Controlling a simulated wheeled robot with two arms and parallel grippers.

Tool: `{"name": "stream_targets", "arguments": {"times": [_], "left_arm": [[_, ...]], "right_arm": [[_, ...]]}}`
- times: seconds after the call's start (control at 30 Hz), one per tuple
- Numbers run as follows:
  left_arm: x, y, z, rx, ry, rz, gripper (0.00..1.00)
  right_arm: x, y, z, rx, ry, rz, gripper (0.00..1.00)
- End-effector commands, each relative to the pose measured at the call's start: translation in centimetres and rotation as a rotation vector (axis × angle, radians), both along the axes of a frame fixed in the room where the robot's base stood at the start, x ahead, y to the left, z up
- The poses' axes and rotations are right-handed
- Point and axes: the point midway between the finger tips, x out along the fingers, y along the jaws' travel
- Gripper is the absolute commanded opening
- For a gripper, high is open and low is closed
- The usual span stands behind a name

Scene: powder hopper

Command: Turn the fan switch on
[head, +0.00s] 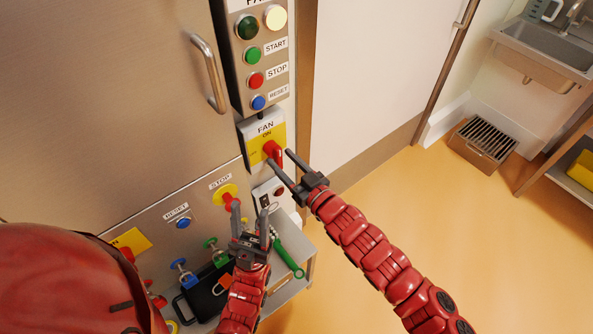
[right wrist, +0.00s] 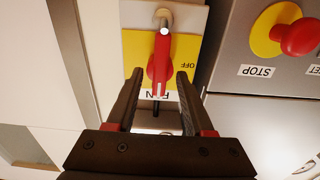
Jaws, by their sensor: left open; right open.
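The fan switch is a red handle (head: 272,150) on a yellow plate (head: 252,143) marked FAN and ON. It shows large in the right wrist view (right wrist: 160,62), where OFF is printed upside down to the right of the handle. The handle looks roughly upright there; I cannot tell which mark it is set to. My right gripper (head: 278,156) is open, its fingertips close to the handle. In the right wrist view its fingers (right wrist: 157,82) stand either side of the handle's lower end; contact is unclear. My left gripper (head: 249,210) is open and empty, lower down, in front of the console.
Above the switch is a panel (head: 284,86) with lamps and START, STOP and RESET buttons. A red STOP button (head: 228,197) on yellow is at the lower left; it also shows in the right wrist view (right wrist: 298,36). A green-handled tool (head: 289,262) lies below.

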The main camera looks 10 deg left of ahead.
Motion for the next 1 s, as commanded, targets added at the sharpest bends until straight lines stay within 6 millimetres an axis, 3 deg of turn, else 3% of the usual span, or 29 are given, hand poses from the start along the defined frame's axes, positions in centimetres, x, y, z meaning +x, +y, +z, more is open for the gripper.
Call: {"name": "stream_targets", "arguments": {"times": [0.17, 0.63, 0.73, 1.0], "left_arm": [[0.0, 0.0, -0.4, 0.000, 0.000, 0.000, 0.50], [0.0, 0.0, -0.8, 0.000, 0.000, 0.000, 0.50], [0.0, 0.0, 2.2, 0.000, -0.001, 0.000, 0.50], [0.0, 0.0, 5.1, 0.000, 0.000, 0.000, 0.50]], "right_arm": [[-1.1, -1.7, -0.2, -0.001, 0.000, -0.003, 0.53], [-7.1, -9.2, -0.2, -0.003, 0.004, -0.005, 0.53], [-8.3, -10.6, 0.7, -0.005, 0.009, -0.002, 0.53], [-10.2, -13.1, 0.3, 0.000, 0.005, -0.004, 0.53]]}}
